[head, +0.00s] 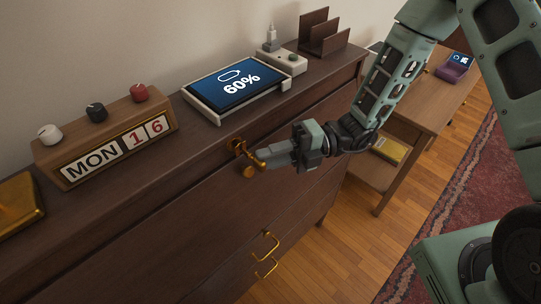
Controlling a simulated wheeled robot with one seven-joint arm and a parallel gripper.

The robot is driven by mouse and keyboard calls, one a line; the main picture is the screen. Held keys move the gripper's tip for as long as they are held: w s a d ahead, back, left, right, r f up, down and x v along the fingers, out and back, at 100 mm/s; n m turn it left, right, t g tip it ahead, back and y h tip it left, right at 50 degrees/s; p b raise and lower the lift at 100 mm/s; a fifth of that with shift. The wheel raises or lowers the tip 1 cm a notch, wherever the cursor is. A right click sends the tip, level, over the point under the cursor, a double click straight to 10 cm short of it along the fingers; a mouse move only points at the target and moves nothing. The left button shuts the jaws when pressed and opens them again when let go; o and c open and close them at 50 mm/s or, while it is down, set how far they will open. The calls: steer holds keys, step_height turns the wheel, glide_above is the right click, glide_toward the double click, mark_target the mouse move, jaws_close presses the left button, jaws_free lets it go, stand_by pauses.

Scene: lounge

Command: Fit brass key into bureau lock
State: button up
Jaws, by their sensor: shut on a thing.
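The brown wooden bureau (190,215) runs along the wall in the head view. Its brass lock (236,144) is on the upper part of the front, below the top edge. My gripper (268,157) is in front of the bureau, just right of the lock, its fingers pointing left. It is shut on the brass key (250,162), which shows at the fingertips.
On the bureau top are a calendar block (110,148), a tablet in a pale stand (233,84), a power strip (280,60) and a brown letter rack (320,35). Brass handles (266,256) project lower on the front. A side table (405,122) stands right, behind my arm.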

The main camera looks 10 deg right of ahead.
steer(key=shift+w+a, duration=0.75)
steer(key=shift+w, duration=0.3)
steer(key=o, duration=1)
steer(key=shift+o, duration=0.2)
steer(key=shift+w+d+p, duration=0.1)
steer(key=shift+p, duration=0.2)
steer(key=shift+w+d+p, duration=0.2)
steer(key=shift+d+p, duration=0.2)
steer(key=shift+d, duration=0.55)
steer(key=shift+w+d+p, duration=0.15)
steer(key=shift+d+p, duration=0.2)
steer(key=shift+d, duration=0.6)
steer(key=shift+w+d+p, duration=0.2)
steer(key=shift+d+p, duration=0.2)
steer(key=shift+d, duration=0.55)
